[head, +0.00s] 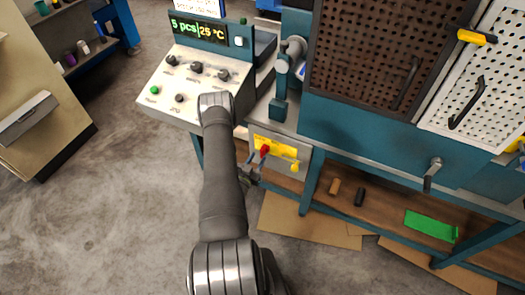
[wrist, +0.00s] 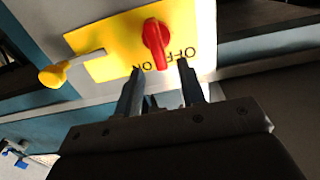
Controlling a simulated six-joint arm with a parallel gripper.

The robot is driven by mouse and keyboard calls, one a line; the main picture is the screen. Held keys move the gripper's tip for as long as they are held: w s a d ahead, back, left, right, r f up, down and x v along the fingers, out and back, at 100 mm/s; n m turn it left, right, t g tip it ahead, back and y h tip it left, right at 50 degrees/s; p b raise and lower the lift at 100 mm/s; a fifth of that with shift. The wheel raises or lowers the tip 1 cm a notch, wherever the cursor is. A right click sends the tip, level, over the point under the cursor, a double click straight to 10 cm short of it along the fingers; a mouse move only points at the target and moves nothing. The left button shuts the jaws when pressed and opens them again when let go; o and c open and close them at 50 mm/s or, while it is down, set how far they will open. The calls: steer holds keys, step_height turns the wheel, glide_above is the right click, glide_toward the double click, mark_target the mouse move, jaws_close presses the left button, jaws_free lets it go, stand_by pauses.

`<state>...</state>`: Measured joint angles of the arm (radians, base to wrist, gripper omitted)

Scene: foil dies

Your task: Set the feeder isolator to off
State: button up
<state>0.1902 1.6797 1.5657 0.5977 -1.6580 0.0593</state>
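The feeder isolator is a red rotary handle (head: 265,150) on a yellow plate (head: 284,151), fixed to a grey box under the bench. In the wrist view the red handle (wrist: 154,38) stands almost upright in the picture, slightly tilted. The words OFF and ON show upside down on the plate (wrist: 108,68), with the handle's lower end between them. My gripper (head: 257,163) is at the box front; in the wrist view its fingers (wrist: 160,68) are apart, one on each side of the handle's lower end. I cannot tell whether they touch it.
A yellow-tipped lever (wrist: 53,76) sticks out beside the plate; it also shows in the head view (head: 295,167). A control console (head: 190,80) with knobs and a display stands above left. Dark and brown cylinders and a green sheet (head: 430,226) lie on the lower shelf.

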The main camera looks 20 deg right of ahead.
mark_target(261, 153)
steer(key=x, duration=0.5)
steer(key=shift+w+d, duration=0.3)
jaws_close()
